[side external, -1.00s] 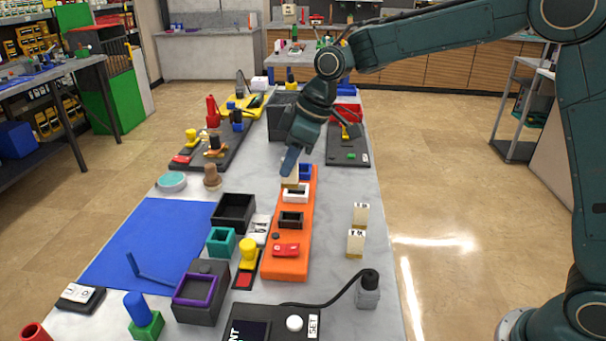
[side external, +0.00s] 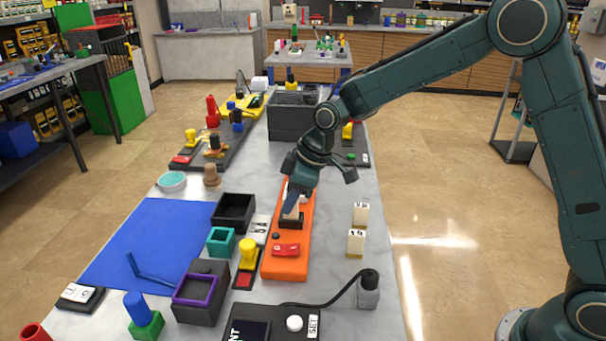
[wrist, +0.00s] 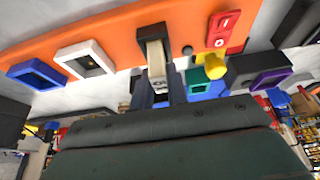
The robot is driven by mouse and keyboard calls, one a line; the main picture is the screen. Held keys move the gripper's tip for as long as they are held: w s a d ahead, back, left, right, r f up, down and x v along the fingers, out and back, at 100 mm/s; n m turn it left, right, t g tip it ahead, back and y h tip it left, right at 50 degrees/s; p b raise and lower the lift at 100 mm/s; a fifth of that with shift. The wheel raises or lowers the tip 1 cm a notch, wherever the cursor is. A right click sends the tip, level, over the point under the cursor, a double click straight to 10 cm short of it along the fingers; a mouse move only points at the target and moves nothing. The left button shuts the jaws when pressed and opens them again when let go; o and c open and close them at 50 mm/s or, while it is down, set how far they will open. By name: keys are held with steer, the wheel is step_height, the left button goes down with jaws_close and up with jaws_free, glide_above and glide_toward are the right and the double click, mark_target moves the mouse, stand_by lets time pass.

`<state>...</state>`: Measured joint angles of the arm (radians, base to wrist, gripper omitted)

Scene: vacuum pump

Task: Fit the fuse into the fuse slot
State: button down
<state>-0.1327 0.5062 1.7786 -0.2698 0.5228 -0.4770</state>
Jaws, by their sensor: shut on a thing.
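My gripper (side external: 290,205) is shut on a cream fuse (side external: 294,213) and points down at the orange board (side external: 290,262). In the wrist view the fuse (wrist: 158,62) stands between the fingers (wrist: 160,92), with a dark mark on its face. Its far end is at the black-rimmed slot (wrist: 152,32) of the board. I cannot tell whether it is inside the slot or just above it. The white-rimmed slot (wrist: 86,60) and blue-rimmed slot (wrist: 36,74) look empty. The gripper hides much of the board's far half in the side view.
Two more cream blocks (side external: 360,214) (side external: 355,243) stand right of the board. A red rocker switch (side external: 286,250) is on its near end. A yellow knob (side external: 248,252), a teal box (side external: 221,241) and a black box (side external: 234,210) stand close on the left.

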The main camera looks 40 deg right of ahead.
steer(key=shift+f, duration=0.35)
steer(key=shift+f, duration=0.1)
steer(key=c, duration=1.4)
jaws_free()
steer(key=v, duration=1.2)
